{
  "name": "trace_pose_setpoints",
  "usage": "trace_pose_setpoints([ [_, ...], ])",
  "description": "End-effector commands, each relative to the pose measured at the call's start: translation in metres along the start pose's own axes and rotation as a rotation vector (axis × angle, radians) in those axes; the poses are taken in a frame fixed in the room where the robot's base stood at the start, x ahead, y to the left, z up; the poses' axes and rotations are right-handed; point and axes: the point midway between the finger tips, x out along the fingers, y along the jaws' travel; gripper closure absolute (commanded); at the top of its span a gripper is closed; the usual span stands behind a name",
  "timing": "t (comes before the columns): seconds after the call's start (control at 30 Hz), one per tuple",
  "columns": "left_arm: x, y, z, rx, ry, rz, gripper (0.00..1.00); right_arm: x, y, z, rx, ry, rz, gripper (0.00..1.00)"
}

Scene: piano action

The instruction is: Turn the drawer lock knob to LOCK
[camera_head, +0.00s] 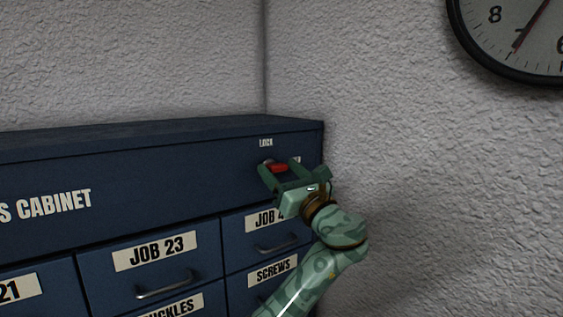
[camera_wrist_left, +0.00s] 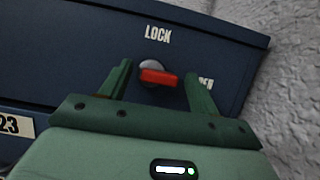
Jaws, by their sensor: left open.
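The drawer lock knob (camera_head: 278,168) is a red bar on a round grey base, on the upper right front of the blue cabinet (camera_head: 150,172). In the left wrist view the red knob (camera_wrist_left: 158,77) points right, toward a partly hidden label. The LOCK label (camera_wrist_left: 158,34) is above the knob. My left gripper (camera_head: 281,169) is green and open. Its two fingers stand on either side of the knob, apart from the red bar in the left wrist view (camera_wrist_left: 160,85). My right gripper is not in view.
Below the knob are drawers with handles, such as the JOB 23 drawer (camera_head: 200,265) and the SCREWS drawer (camera_head: 250,280). A textured wall (camera_head: 420,170) is close on the cabinet's right. A clock (camera_head: 520,35) hangs at the upper right.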

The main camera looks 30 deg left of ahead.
Motion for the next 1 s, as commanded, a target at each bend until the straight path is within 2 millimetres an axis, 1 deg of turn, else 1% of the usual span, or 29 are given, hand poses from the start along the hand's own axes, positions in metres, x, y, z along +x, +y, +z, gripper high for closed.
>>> trace_pose_setpoints([
  [0.1,0.004,0.000,0.000,0.000,0.000,0.000,0.38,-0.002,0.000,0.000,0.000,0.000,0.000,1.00],
  [0.3,0.004,0.000,-0.001,0.000,0.000,-0.001,0.38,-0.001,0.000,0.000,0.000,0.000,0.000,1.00],
  [0.33,0.004,0.000,-0.001,0.000,0.000,-0.001,0.41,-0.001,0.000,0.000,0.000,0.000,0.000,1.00],
  [0.37,0.004,0.000,-0.001,0.000,0.000,-0.001,0.49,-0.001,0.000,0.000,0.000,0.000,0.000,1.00],
  [0.4,0.004,0.000,-0.001,0.000,0.000,-0.001,0.60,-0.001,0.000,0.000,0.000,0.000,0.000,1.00],
  [0.47,0.004,0.000,-0.001,-0.001,0.000,-0.002,0.77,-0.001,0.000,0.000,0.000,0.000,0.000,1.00],
  [0.77,0.003,-0.001,-0.001,-0.013,0.000,0.001,0.77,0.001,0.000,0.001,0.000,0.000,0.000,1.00],
  [0.87,0.003,-0.001,-0.002,-0.035,0.000,0.010,0.77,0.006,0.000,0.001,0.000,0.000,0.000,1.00],
  [1.0,0.003,-0.002,-0.002,-0.099,0.001,0.034,0.77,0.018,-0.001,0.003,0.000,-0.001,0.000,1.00],
])
